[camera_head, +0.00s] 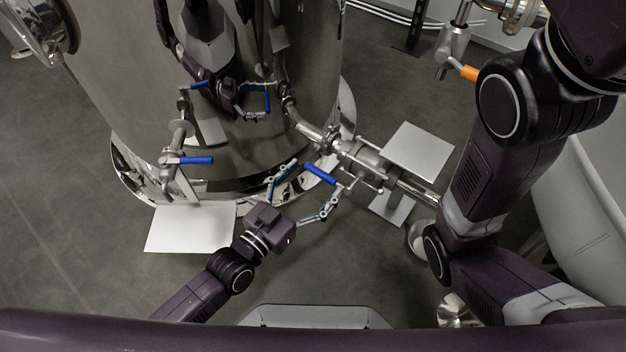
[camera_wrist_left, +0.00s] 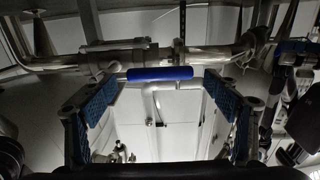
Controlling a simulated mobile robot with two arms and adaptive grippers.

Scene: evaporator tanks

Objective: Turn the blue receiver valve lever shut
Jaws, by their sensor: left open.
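A blue valve lever (camera_head: 320,174) sits on the steel pipe valve at the foot of the tank, right of centre in the head view. In the left wrist view the blue lever (camera_wrist_left: 160,73) lies level across the upper middle. My left gripper (camera_head: 314,178) is open, with one finger on each side of the lever. In the left wrist view both blue-padded fingers of the gripper (camera_wrist_left: 163,88) flank it with gaps, and none appears to touch it. My right arm shows at the right, but its gripper is out of view.
The shiny steel tank (camera_head: 110,75) fills the upper left. Another blue lever (camera_head: 190,160) is on a valve at its left side. White plates (camera_head: 417,150) lie near the pipework. An orange-handled valve (camera_head: 468,73) is at upper right. Grey floor is clear at lower left.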

